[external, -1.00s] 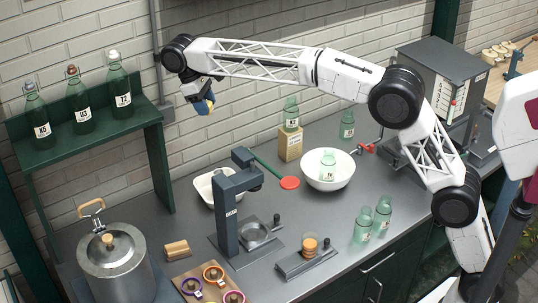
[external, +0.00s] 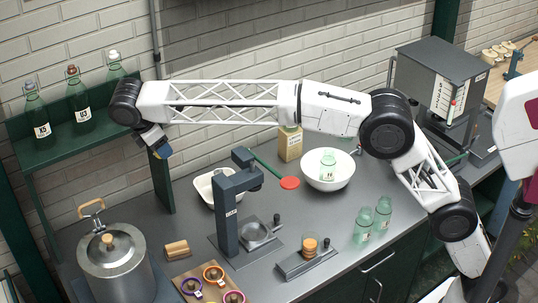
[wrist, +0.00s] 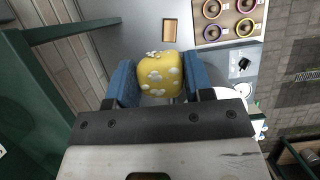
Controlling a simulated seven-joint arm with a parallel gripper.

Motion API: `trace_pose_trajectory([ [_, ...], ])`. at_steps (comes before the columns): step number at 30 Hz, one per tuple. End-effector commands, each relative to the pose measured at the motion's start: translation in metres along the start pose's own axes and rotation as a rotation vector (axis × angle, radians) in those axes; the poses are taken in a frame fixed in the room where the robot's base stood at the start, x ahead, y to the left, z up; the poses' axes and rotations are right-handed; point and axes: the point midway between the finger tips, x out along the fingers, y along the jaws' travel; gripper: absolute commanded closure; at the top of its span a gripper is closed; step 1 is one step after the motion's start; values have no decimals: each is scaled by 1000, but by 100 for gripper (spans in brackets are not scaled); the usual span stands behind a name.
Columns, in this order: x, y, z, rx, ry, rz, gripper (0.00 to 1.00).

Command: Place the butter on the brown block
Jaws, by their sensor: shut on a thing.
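My gripper (external: 158,145) is shut on the butter, a yellow rounded lump with white patches. The butter (wrist: 161,75) sits between the two blue fingers in the wrist view; in the external view only a bit of yellow (external: 163,152) shows at the fingertips. The gripper is held high above the counter, near the right end of the green shelf. The brown block (external: 177,250) is a small tan block lying on the counter between the metal churn and the dark stand. In the wrist view the block (wrist: 169,31) lies beyond the butter, apart from it, with its top bare.
A green shelf (external: 62,148) with bottles stands left of the gripper. A metal churn (external: 115,262) and a board with coloured rings (external: 205,281) flank the block. A dark stand (external: 230,205), white tray (external: 202,187), white bowl (external: 329,180) and taller tan box (external: 289,147) stand to the right.

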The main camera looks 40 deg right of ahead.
Motion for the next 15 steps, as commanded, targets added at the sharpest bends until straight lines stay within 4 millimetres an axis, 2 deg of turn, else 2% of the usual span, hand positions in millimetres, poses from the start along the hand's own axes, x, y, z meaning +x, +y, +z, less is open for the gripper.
trace_pose_trajectory([
  [2,-4,-7,-8,-32,0,13,76],
  [11,50,-6,-29,-32,-1,12,76],
  [15,83,-6,-42,-31,-3,10,76],
])
